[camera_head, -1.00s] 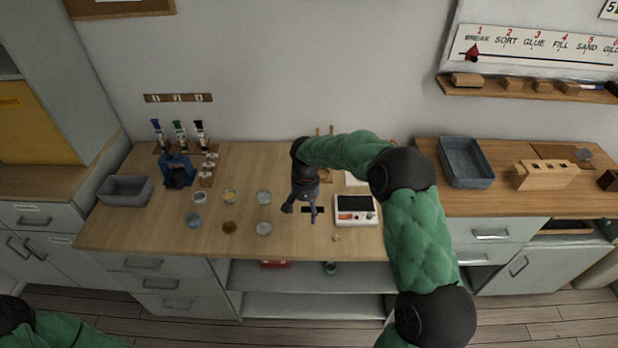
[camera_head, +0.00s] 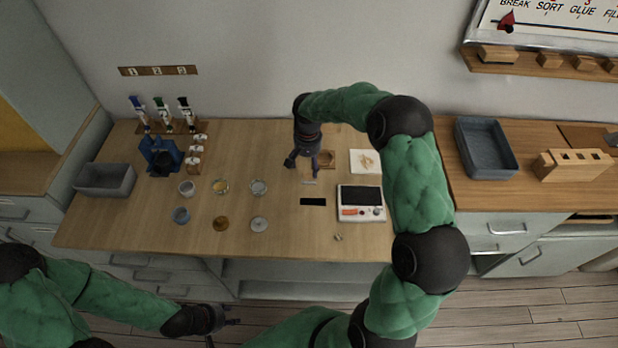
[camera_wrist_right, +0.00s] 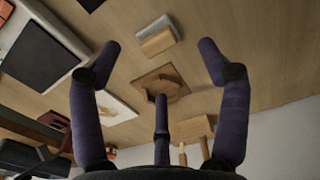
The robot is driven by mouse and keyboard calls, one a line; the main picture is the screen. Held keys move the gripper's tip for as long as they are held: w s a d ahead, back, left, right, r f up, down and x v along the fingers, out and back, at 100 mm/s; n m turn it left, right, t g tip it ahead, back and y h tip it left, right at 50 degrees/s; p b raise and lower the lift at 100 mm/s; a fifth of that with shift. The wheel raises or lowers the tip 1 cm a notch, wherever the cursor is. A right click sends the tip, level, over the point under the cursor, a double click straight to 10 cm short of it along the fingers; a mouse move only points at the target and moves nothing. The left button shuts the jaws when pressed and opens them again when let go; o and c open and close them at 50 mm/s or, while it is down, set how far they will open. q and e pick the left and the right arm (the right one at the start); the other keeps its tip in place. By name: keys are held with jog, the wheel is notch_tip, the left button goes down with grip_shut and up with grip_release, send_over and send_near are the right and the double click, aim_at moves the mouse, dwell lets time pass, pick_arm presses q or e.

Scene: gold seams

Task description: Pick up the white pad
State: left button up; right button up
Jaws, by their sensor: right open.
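A small pale block, white on one face and tan on another, looks like the white pad (camera_wrist_right: 157,35). It lies on the wooden worktop beyond the spread fingers of my right gripper (camera_wrist_right: 160,65) in the right wrist view. In the head view the pad (camera_head: 309,182) is a small pale patch just in front of my right gripper (camera_head: 302,167). This gripper is open and empty, pointing down above the worktop, apart from the pad. My left gripper (camera_head: 220,328) is low in front of the bench, with its fingers apart and nothing seen in them.
A black strip (camera_head: 313,202) lies in front of the pad and a scale (camera_head: 361,213) to its right. A wooden holder (camera_head: 326,159) and a white sheet with tan bits (camera_head: 365,156) are behind. Several small dishes (camera_head: 220,187) stand to the left.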

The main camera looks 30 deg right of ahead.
aim_at(309, 175)
jog(key=shift+f, duration=0.85)
notch_tip(309, 175, down, 5)
jog(key=shift+d+r+b, duration=0.1)
jog(key=shift+d+b, duration=0.05)
jog(key=shift+b, duration=0.8)
jog(key=c, duration=1.1)
